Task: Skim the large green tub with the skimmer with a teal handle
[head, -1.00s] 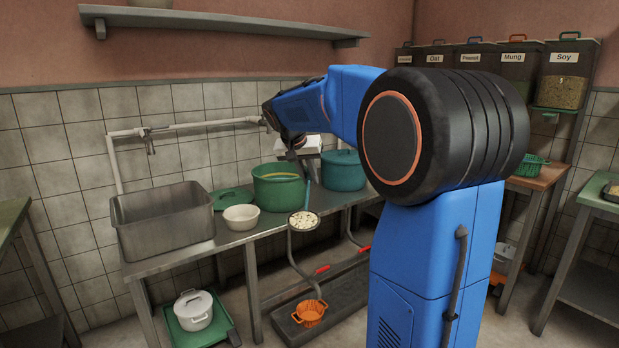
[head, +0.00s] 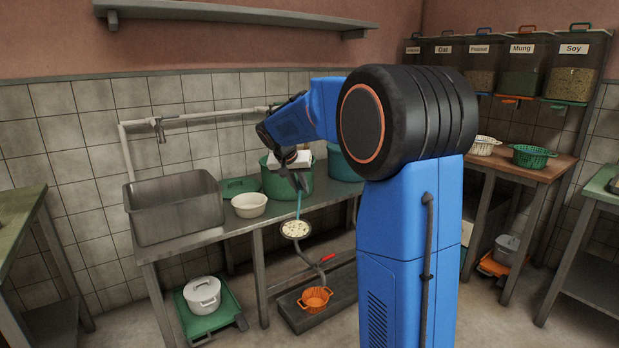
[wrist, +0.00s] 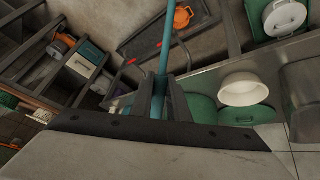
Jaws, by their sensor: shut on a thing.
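The large green tub (head: 273,184) stands on the metal counter behind my gripper, which partly covers it. My gripper (head: 299,182) is shut on the teal handle (head: 298,205) of the skimmer. The skimmer hangs with its round head (head: 296,229) low, in front of the counter edge and outside the tub. The head is filled with pale, whitish bits. In the wrist view the teal handle (wrist: 164,58) runs up from between the jaws (wrist: 165,105). The green tub (wrist: 203,108) shows there just right of the jaws.
A white bowl (head: 249,206), a green lid (head: 238,187) and a metal sink (head: 174,212) are left of the tub. A teal pot (head: 343,167) is to its right. An orange basket (head: 315,299) and a lidded white pot (head: 202,294) are below.

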